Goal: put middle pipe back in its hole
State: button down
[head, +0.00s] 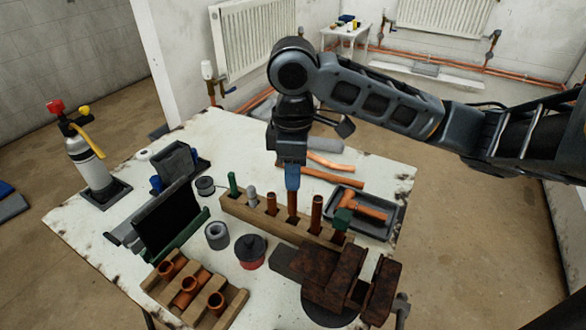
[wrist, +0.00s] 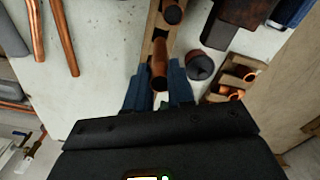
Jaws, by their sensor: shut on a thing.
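The middle pipe (head: 292,203) is a short copper pipe, upright over the wooden block (head: 233,207), between two other copper pipes (head: 271,204) (head: 316,212). My gripper (head: 292,181), with blue fingers, points down and is shut on its upper part. In the wrist view the pipe (wrist: 160,68) shows between the two blue fingers, with the block (wrist: 151,22) beneath it. The pipe's lower end meets the block in the picture. I cannot tell how deep it sits in its hole, which is hidden.
A rusty vise (head: 332,274) stands close at the block's right front. A tray (head: 378,227) with a copper fitting lies behind right. A red-and-black tin (head: 250,251), a grey roll (head: 217,236) and a wooden rack of fittings (head: 231,309) are in front. Loose copper pipes (head: 333,177) lie behind.

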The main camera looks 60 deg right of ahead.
aim_at(294, 193)
jog(key=shift+f, duration=0.45)
jog(key=shift+f, duration=0.15)
jog(key=shift+f+b, duration=0.2)
jog(key=shift+b, duration=0.15)
jog(key=shift+f, duration=0.15)
jog(key=shift+f+b, duration=0.45)
jog(key=shift+s, duration=0.1)
jog(key=shift+f+b, duration=1.1)
jog(key=shift+f, duration=0.3)
